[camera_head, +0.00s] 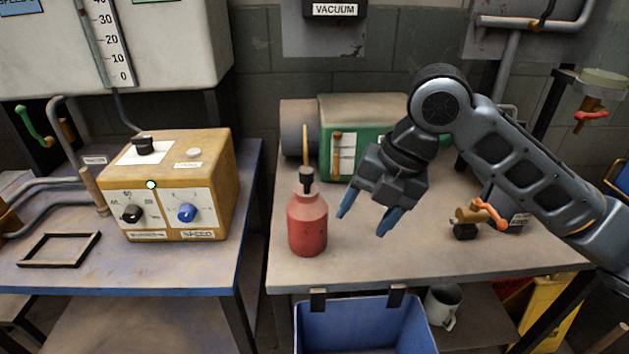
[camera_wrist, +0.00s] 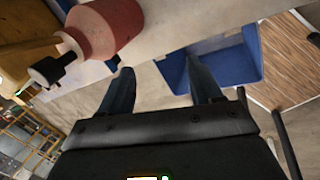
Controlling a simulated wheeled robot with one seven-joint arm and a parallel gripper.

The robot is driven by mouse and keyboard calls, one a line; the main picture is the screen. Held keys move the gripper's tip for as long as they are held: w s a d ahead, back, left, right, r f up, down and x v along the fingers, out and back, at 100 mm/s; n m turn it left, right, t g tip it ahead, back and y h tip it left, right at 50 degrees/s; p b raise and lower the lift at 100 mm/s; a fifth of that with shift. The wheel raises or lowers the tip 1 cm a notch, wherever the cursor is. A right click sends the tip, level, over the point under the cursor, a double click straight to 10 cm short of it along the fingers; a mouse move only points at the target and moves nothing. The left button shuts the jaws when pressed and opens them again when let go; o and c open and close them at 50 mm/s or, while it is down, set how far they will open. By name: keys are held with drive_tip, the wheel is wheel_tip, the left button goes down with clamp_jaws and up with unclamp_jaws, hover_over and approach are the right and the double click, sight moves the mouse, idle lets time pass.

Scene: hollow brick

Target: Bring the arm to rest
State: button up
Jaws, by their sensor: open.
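My gripper (camera_head: 364,219) has blue fingertips and hangs over the right table, to the right of a red bottle. It is open and nothing is between its fingers. The red bottle (camera_head: 307,222) stands upright on the table and has a black neck with a tan stick-like part above. In the wrist view my gripper (camera_wrist: 163,85) shows two spread dark blue fingers, with the bottle (camera_wrist: 103,30) at the upper left, apart from them.
A green machine (camera_head: 372,112) stands behind my gripper. A valve with an orange handle (camera_head: 490,213) is to the right. A blue bin (camera_head: 365,327) hangs at the right table's front edge. A yellow control box (camera_head: 180,185) stands on the left table. The right table's front middle is clear.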

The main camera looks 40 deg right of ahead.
drive_tip(key=w+a+r+m+t+y, duration=0.35)
drive_tip(key=a+r+m+t, duration=0.2)
drive_tip(key=a, duration=0.45)
drive_tip(key=w+a+r+m+t+y, duration=0.35)
drive_tip(key=w+a+m+t, duration=0.2)
drive_tip(key=a, duration=0.55)
drive_tip(key=s+d+f+m+t+h, duration=0.2)
drive_tip(key=s+f+m+h, duration=0.7)
drive_tip(key=s+f+m, duration=0.55)
drive_tip(key=s+d, duration=0.4)
drive_tip(key=s, duration=0.8)
drive_tip(key=s+d+g, duration=0.1)
drive_tip(key=s+d, duration=0.3)
drive_tip(key=s, duration=0.7)
drive_tip(key=shift+s+r, duration=0.25)
drive_tip(key=shift+s, duration=0.15)
drive_tip(key=shift+d, duration=0.1)
